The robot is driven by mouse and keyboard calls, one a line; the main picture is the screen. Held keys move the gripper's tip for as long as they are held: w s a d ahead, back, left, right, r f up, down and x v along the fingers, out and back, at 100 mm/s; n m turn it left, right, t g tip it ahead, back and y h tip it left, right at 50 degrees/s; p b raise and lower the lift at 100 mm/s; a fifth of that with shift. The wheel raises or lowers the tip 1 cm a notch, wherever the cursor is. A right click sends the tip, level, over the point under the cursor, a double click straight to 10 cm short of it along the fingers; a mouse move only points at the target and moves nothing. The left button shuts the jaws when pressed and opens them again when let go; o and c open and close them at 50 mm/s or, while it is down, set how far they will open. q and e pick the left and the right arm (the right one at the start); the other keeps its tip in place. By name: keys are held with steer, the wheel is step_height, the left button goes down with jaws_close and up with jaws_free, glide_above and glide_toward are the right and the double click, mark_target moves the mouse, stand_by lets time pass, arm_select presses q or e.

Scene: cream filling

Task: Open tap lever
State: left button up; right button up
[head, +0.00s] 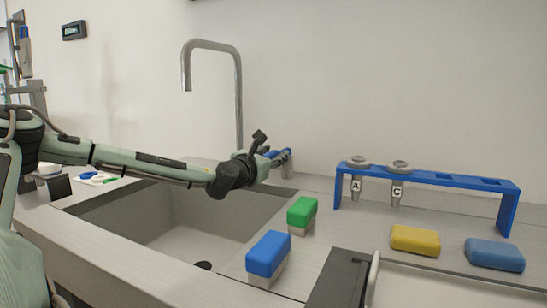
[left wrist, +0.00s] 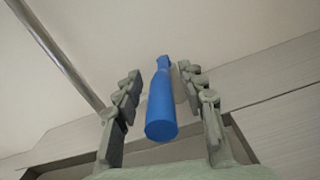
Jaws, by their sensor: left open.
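The tall grey tap (head: 239,95) with a bent spout stands behind the sink (head: 185,222). The blue tap lever (head: 284,151) shows just past my left gripper (head: 268,156) in the head view, partly hidden by it, on a short grey post (head: 288,168). In the left wrist view the lever (left wrist: 161,105) lies lengthwise between the two fingers of my left gripper (left wrist: 160,78). The fingers are open, with gaps on both sides of the lever. My right gripper is not in view.
Green (head: 301,214) and blue (head: 268,257) sponge blocks stand right of the sink. A blue rack (head: 440,178) holds nozzles A and C. Yellow (head: 415,240) and blue (head: 494,254) sponges lie before it. A tray (head: 430,287) is at the front right.

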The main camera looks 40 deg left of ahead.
arm_select(q)
steer(key=shift+w, duration=0.1)
jaws_close()
stand_by(0.3)
